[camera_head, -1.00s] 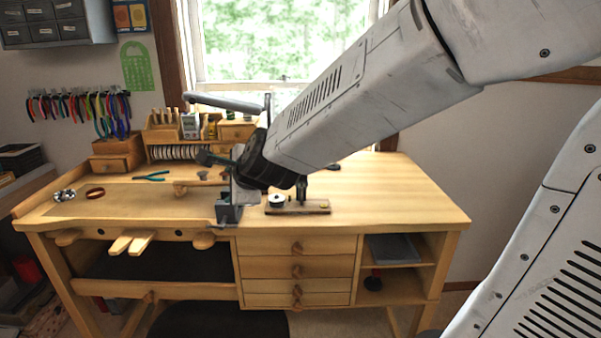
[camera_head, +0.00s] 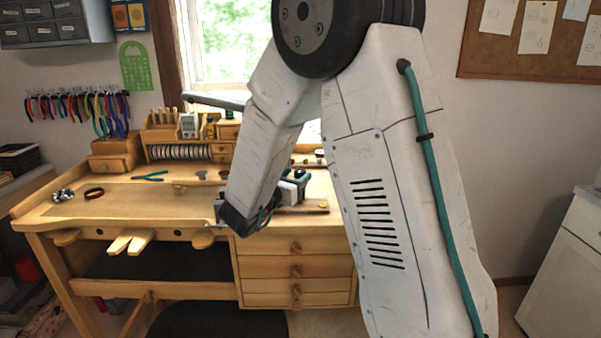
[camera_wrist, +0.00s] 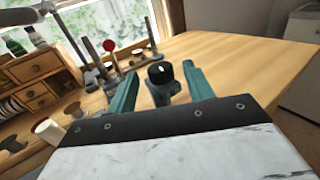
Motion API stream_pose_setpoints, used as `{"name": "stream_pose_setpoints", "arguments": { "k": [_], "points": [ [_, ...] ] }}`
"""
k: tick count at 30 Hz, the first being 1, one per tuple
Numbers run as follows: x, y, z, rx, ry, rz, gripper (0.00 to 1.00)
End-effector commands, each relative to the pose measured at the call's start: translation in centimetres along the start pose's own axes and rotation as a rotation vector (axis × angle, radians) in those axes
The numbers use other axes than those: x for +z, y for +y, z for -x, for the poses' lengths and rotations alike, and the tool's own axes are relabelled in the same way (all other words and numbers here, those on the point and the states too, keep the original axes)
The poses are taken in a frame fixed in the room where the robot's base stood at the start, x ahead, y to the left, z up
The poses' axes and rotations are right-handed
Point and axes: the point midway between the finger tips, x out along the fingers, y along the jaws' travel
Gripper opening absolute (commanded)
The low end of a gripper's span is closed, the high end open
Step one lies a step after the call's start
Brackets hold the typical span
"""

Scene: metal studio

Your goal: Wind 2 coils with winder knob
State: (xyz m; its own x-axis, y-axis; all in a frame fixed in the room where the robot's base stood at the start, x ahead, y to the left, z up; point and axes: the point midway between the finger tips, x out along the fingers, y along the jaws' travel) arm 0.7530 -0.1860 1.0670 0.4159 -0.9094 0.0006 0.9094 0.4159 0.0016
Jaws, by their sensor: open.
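My gripper (camera_wrist: 160,70) shows in the wrist view as two teal fingers spread apart, with nothing clamped. A black round knob (camera_wrist: 160,72) on a dark grey mount stands between and beyond the fingers, with a gap on each side; it looks like the winder knob. Whether the fingertips reach around it or stop short, I cannot tell. In the head view my wrist (camera_head: 288,188) is low over the front of the workbench (camera_head: 130,205). It covers most of the winder; the right end of its wooden base (camera_head: 318,208) shows.
A red ball on a rod (camera_wrist: 108,45) and metal posts stand left of the knob. Small wooden drawers (camera_wrist: 35,68) are farther left. Pliers (camera_head: 150,176) lie on the bench's left part. The bench top right of the knob is clear in the wrist view.

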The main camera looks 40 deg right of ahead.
Motion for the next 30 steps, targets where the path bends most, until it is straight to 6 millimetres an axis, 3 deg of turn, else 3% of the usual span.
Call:
{"name": "stream_pose_setpoints", "arguments": {
  "k": [7,17,22,30],
  "points": [
    [0.0,0.0,-3.1,0.000,0.001,0.001,0.52],
    [0.0,0.0,-3.7,0.002,0.001,0.002,0.52],
    [0.0,0.0,-3.7,0.003,0.001,0.002,0.10],
    [0.0,0.1,-3.6,-0.009,0.001,0.001,0.07]
  ]
}}
